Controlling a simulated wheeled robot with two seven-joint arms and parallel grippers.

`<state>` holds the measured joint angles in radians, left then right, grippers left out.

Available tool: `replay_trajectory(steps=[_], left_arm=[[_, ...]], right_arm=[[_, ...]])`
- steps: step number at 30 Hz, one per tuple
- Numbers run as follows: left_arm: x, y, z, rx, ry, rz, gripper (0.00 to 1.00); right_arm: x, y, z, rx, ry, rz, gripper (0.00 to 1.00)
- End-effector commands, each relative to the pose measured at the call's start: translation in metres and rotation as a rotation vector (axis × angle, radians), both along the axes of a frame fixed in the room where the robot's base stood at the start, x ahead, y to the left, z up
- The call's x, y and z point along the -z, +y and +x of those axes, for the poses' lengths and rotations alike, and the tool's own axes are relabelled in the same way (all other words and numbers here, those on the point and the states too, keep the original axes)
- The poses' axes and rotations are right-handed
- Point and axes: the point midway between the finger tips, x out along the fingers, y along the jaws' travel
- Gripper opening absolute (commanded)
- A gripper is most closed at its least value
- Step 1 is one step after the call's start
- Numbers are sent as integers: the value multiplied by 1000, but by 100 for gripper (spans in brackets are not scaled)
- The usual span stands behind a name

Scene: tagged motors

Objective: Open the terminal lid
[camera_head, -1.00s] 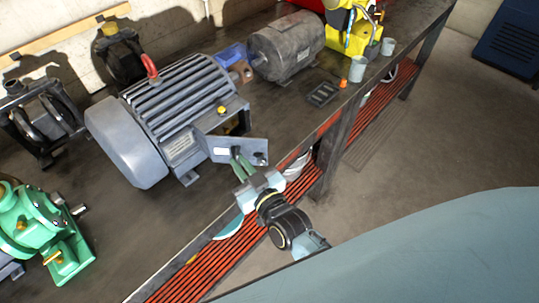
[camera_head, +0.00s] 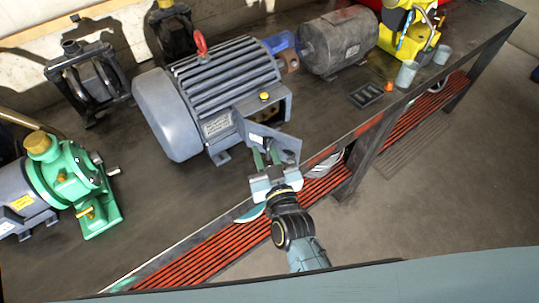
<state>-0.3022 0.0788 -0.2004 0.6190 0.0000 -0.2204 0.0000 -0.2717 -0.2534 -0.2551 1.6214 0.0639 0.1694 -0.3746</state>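A large grey motor (camera_head: 212,92) with cooling fins and a red lifting eye stands on the dark workbench. Its terminal box (camera_head: 272,102) is on the near right side. The grey terminal lid (camera_head: 268,142) stands tilted out from the box, with a white label on it. My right gripper (camera_head: 267,160) reaches up from the bench's front edge, with its greenish fingers at the lid's lower part. The lid partly hides the fingertips, so I cannot tell whether they grip it. My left gripper is not in view.
A green pump (camera_head: 70,175) stands at the left. A smaller dark grey motor (camera_head: 338,42) and a yellow machine (camera_head: 412,35) stand farther right. Cups (camera_head: 405,74) sit near the bench's front edge. Red slats (camera_head: 225,250) show below the bench.

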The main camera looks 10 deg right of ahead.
Motion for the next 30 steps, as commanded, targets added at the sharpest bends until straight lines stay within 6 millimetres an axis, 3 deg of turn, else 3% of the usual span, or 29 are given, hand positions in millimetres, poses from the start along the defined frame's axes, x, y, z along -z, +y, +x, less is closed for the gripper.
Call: replay_trajectory(steps=[17,30], left_arm=[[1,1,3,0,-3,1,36],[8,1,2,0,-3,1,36]], right_arm=[[5,-5,-10,4,8,-2,31],[5,-21,-96,4,9,-3,31]])
